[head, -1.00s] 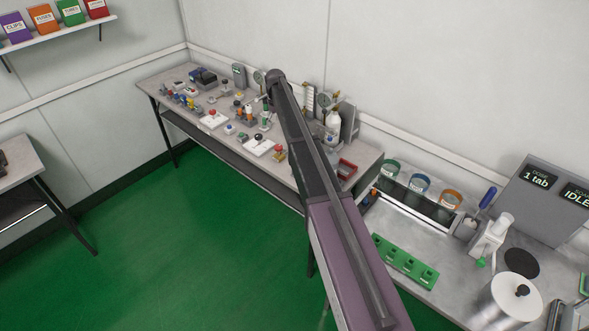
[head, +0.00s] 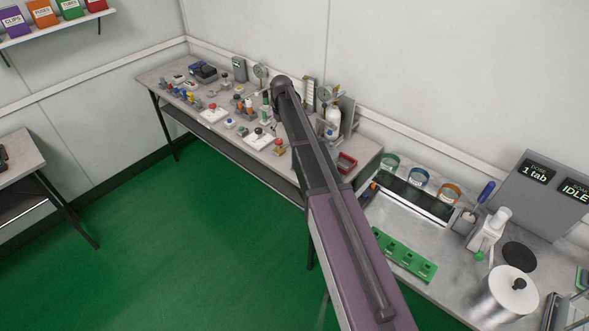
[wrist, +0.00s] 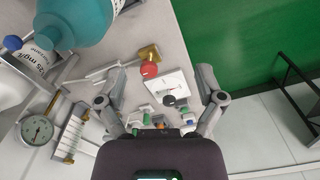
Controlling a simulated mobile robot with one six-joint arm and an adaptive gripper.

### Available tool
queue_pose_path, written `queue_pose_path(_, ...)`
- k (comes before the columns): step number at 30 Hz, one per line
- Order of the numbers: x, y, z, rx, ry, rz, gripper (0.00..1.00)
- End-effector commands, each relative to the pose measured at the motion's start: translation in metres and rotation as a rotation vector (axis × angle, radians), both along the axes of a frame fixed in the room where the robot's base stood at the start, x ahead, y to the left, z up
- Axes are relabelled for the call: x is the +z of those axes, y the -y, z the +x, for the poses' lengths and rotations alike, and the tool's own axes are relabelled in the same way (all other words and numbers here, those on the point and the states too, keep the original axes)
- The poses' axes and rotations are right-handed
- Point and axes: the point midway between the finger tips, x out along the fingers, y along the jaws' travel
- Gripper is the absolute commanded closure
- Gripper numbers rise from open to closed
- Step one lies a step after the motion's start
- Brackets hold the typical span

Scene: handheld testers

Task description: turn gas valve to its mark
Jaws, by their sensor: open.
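A red knob on a brass body (wrist: 148,68), which looks like the gas valve, stands on the bench in the wrist view. It also shows in the head view as a red knob on a yellowish body (head: 279,147). I cannot make out its mark. My gripper (wrist: 163,88) is open, its two fingers spread wide. The red knob appears beyond the fingertips, nearer the left finger, and nothing is held. In the head view my arm hides the gripper. A gas bottle with a teal shoulder (wrist: 82,18) lies at the wrist view's upper left.
A white plate with a black knob (wrist: 168,88) is beside the red knob. A round gauge (wrist: 37,130) is at the wrist view's left. Several small fixtures crowd the bench (head: 152,76). Green floor (head: 200,230) is clear in front.

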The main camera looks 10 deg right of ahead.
Motion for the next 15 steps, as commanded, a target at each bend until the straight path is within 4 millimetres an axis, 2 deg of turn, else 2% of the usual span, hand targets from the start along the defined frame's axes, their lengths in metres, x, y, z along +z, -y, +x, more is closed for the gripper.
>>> queue_pose_path(1, -0.001, 0.0, -0.011, -0.005, 0.0, 0.0, 0.13)
queue_pose_path(15, -0.006, 0.001, -0.077, -0.059, 0.0, 0.0, 0.13)
